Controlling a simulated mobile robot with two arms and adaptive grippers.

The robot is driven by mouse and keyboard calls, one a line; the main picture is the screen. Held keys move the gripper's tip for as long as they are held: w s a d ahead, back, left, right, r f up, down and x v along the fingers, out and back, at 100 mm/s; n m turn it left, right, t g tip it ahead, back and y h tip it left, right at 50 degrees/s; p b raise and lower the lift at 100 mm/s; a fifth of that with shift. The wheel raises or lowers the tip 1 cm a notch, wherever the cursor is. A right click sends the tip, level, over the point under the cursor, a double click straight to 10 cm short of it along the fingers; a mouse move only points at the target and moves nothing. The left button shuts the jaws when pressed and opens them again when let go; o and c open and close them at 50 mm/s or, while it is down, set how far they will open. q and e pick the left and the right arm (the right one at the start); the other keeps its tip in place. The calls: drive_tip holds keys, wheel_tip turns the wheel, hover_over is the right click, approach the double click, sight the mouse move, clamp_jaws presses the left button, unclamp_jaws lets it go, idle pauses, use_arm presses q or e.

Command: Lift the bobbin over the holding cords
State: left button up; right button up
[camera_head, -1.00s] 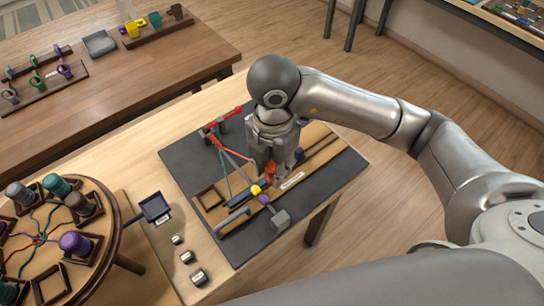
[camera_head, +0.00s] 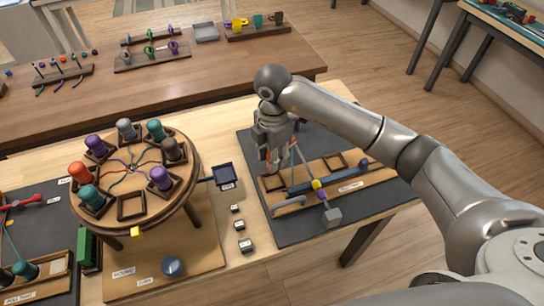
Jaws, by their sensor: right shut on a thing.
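My right gripper (camera_head: 277,168) is low over the left part of the wooden board (camera_head: 382,177), close above an empty-looking square holder (camera_head: 272,183). It is shut on the bobbin, which is largely hidden by the fingers. A bit of red shows beside the fingers, but I cannot tell whether it is the bobbin or a red part behind. A pinkish cord (camera_head: 304,163) runs down to a yellow bead (camera_head: 317,184), right of the gripper. A purple bead and a grey block (camera_head: 331,216) are just below. My left gripper is not in view.
A blue bar (camera_head: 345,174) lies along the board, and an empty square holder (camera_head: 333,160) is behind it. A round stand (camera_head: 131,206) with several coloured bobbins is on the left. A dark blue tray (camera_head: 225,176) sits between. The dark mat's front right is clear.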

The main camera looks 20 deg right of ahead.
drive_tip(key=shift+f, duration=0.45)
drive_tip(key=shift+f+b, duration=0.3)
drive_tip(key=shift+b, duration=0.15)
wheel_tip(320, 180, down, 3)
drive_tip(key=shift+r+b, duration=0.2)
drive_tip(key=shift+b, duration=0.8)
drive_tip(key=shift+f, duration=0.3)
drive_tip(key=shift+f+b, duration=0.35)
drive_tip(key=shift+b, duration=0.05)
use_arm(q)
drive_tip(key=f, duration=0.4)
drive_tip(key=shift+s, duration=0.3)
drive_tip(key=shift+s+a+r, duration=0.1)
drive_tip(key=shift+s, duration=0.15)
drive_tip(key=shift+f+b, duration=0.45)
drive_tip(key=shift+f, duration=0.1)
use_arm(e)
drive_tip(key=shift+f, duration=0.85)
